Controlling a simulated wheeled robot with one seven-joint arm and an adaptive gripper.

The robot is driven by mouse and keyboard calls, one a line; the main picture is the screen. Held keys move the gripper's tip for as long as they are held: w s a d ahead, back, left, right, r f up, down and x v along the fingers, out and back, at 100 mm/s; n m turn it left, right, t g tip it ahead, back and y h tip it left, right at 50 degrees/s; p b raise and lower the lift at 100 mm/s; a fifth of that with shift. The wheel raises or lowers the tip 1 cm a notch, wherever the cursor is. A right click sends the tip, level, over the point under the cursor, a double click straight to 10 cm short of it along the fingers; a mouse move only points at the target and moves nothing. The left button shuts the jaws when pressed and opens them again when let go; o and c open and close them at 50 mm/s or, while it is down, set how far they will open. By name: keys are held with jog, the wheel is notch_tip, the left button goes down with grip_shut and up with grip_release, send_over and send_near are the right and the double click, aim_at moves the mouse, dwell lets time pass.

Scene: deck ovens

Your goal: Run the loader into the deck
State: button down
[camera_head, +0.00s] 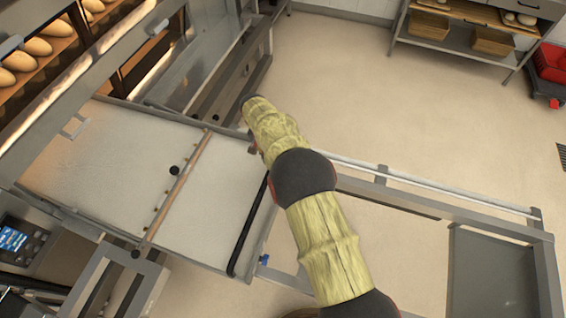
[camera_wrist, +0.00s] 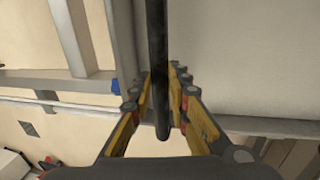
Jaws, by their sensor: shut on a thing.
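The loader has a pale flat belt (camera_head: 215,213) crossed by a brown bar (camera_head: 178,187), and a black handle bar (camera_head: 248,228) along its right end. Its left part lies against the oven front, below the deck with loaves. In the wrist view the handle bar (camera_wrist: 158,50) runs between the fingers of my gripper (camera_wrist: 160,82), which is shut on it. In the head view my arm covers the upper end of the bar and most of the gripper. How far the loader's left end reaches into the deck is unclear.
The oven (camera_head: 75,75) with loaves (camera_head: 38,46) fills the upper left, with a control panel (camera_head: 14,240) lower left. A grey metal frame (camera_head: 440,205) extends right. A shelf table (camera_head: 460,42) and red crate (camera_head: 550,62) stand at the back right. Open floor lies between.

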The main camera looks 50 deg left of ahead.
jog(key=shift+s+a+r, duration=0.1)
jog(key=shift+a+r, duration=0.1)
jog(key=shift+a, duration=0.3)
jog(key=c, duration=2)
grip_release()
jog(key=shift+a, duration=0.1)
jog(key=o, duration=0.3)
jog(key=shift+s, duration=0.1)
jog(key=shift+d+f, duration=0.1)
jog(key=shift+d, duration=0.1)
jog(key=r, duration=0.4)
jog(key=s+a+r, duration=0.1)
jog(key=r, duration=0.2)
jog(key=a+r, duration=0.1)
jog(key=r, duration=0.3)
jog(key=shift+s+r, duration=0.15)
jog(key=shift+r, duration=0.2)
